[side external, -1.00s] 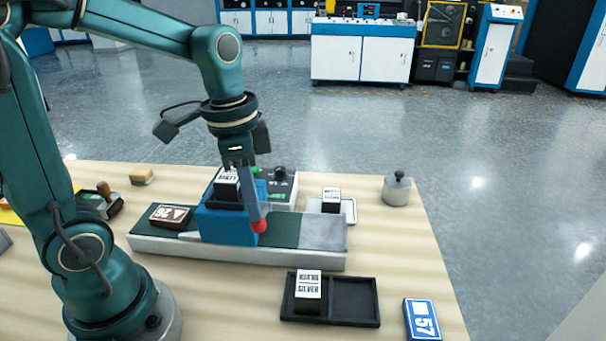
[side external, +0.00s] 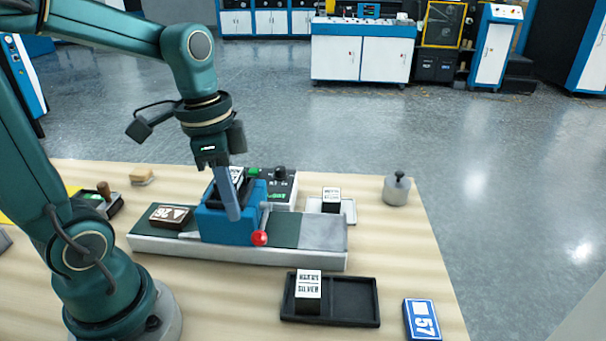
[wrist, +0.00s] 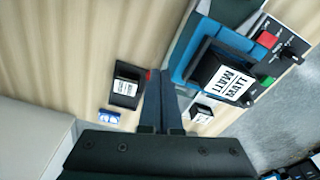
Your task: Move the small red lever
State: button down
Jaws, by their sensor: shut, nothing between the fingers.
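The small red lever has a round red knob (side external: 259,238) on a thin grey arm, at the right front of the blue laminating unit (side external: 213,226). The knob hangs low, close to the grey bed. In the wrist view only a bit of red (wrist: 149,75) shows beside the fingertips. My gripper (side external: 233,217) is shut and empty. Its long fingers point down in front of the blue unit, with the tips left of and above the knob, apart from it in the picture. In the wrist view the fingers (wrist: 161,74) lie together. A MATT block (wrist: 231,82) sits in the blue unit's top.
A control box (side external: 283,185) stands behind the unit. A black tray (side external: 355,301) holds a SILVER block (side external: 308,290). A white tray (side external: 349,210) with a block, a metal weight (side external: 397,190) and a blue 57 card (side external: 422,320) stand right. A brown block (side external: 170,214) lies left.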

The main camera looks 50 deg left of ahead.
jog(key=r, duration=0.4)
jog(key=shift+s+a+r, duration=0.1)
jog(key=shift+s+r, duration=0.15)
jog(key=shift+r, duration=0.05)
jog(key=s+d+n+t, duration=0.1)
jog(key=n, duration=0.1)
jog(key=s+d+f+n+t, duration=0.1)
jog(key=n+t, duration=0.1)
jog(key=d+f+n+t, duration=0.1)
jog(key=shift+s+d+f+n+t+y, duration=0.15)
jog(key=shift+s+d+n+t+y, duration=0.15)
jog(key=shift+s+d+n, duration=0.1)
